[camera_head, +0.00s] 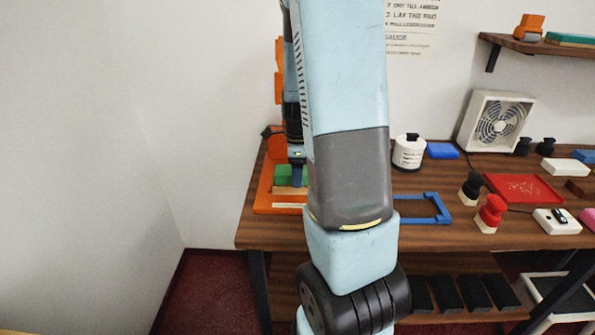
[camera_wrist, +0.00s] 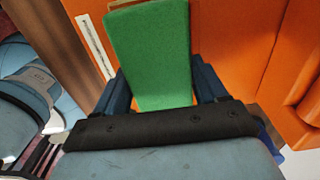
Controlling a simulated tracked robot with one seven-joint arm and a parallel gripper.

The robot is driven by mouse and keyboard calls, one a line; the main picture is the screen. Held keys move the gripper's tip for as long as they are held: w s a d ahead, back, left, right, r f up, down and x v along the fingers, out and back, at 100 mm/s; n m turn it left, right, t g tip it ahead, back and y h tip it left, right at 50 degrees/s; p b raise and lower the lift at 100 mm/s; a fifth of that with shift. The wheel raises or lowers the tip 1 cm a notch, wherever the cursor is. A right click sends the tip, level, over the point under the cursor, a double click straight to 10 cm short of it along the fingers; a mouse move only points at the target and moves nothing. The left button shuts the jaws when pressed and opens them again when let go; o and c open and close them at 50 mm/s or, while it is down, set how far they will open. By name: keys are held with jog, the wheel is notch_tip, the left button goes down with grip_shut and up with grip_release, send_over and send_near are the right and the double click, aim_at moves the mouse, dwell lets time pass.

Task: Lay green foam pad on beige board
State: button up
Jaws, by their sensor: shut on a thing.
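The green foam pad (camera_head: 284,175) is in my gripper (camera_head: 297,178), over the orange base at the left end of the counter. In the wrist view the pad (camera_wrist: 150,50) lies between the two dark blue fingers of my gripper (camera_wrist: 163,88), which are shut on its sides. A beige strip, likely the beige board (camera_head: 288,190), shows just below the pad in the head view. A small beige edge also shows beyond the pad's far end in the wrist view (camera_wrist: 117,4). I cannot tell whether pad and board touch. My arm hides part of this area.
The orange stand (camera_head: 268,196) rises behind my gripper, with a pale label strip on its base (camera_wrist: 95,45). A blue frame (camera_head: 436,207), white jar (camera_head: 408,152), red tray (camera_head: 523,188) and fan (camera_head: 497,120) stand to the right on the brown counter (camera_head: 450,238).

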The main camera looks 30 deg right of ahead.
jog(key=shift+f, duration=0.1)
jog(key=o, duration=1.1)
notch_tip(320, 180, up, 14)
jog(key=shift+f, duration=0.15)
jog(key=shift+s+d, duration=0.1)
